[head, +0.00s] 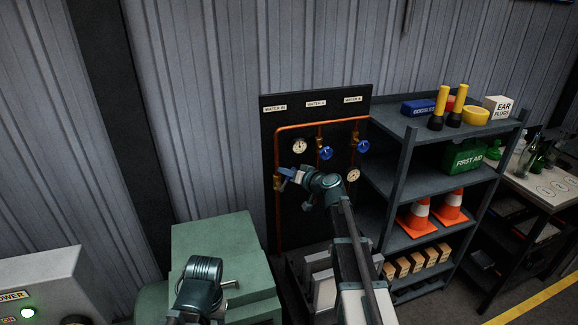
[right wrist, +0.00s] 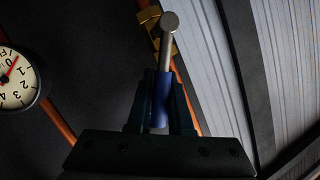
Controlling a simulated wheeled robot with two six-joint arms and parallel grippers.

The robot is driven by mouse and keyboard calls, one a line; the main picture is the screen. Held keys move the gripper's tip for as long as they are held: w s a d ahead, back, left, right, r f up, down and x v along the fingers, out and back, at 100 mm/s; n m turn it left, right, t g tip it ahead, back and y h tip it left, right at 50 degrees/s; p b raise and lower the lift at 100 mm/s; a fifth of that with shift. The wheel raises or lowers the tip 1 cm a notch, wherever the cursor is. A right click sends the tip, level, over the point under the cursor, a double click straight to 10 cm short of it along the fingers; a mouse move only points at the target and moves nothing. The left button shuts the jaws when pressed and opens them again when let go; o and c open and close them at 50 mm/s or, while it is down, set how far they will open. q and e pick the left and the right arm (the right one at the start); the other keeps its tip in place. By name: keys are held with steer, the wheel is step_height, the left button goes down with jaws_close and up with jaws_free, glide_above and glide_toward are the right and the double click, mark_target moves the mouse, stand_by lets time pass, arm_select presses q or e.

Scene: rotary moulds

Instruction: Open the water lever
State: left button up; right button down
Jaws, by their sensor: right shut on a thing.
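The water lever (head: 284,180) has a blue handle and sits on the left copper pipe of the dark wall panel (head: 300,222). My right gripper (head: 292,175) is shut on this handle. In the right wrist view, the blue handle (right wrist: 161,95) stands between the two dark fingers of my right gripper (right wrist: 161,108), and a silver rod with a round end reaches up from it. My right wrist partly covers the lever in the head view. A teal part of my left arm shows low in the head view; its gripper fingers do not show.
The panel also carries two round gauges (head: 299,146) and two blue round valve knobs (head: 325,153). A metal shelf (head: 395,205) with cones and a first aid box stands close on the right. A green machine (head: 215,240) stands at lower left.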

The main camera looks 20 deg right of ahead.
steer(key=shift+s+a+r+n+g+h+p, duration=0.1)
steer(key=shift+a+n+g+h+p, duration=0.15)
steer(key=shift+a+n+h+p, duration=0.65)
steer(key=shift+s+a+r+n+g+h+p, duration=0.1)
steer(key=shift+a+n+g+h+p, duration=0.15)
steer(key=shift+a+n+h+p, duration=0.65)
steer(key=shift+d+n+y+b, duration=0.2)
steer(key=shift+n+y+b, duration=0.1)
steer(key=c, duration=0.8)
jaws_free()
steer(key=shift+w, duration=0.1)
steer(key=shift+c, duration=0.2)
steer(key=p+v, duration=0.5)
steer(key=v, duration=0.8)
steer(key=shift+s, duration=0.4)
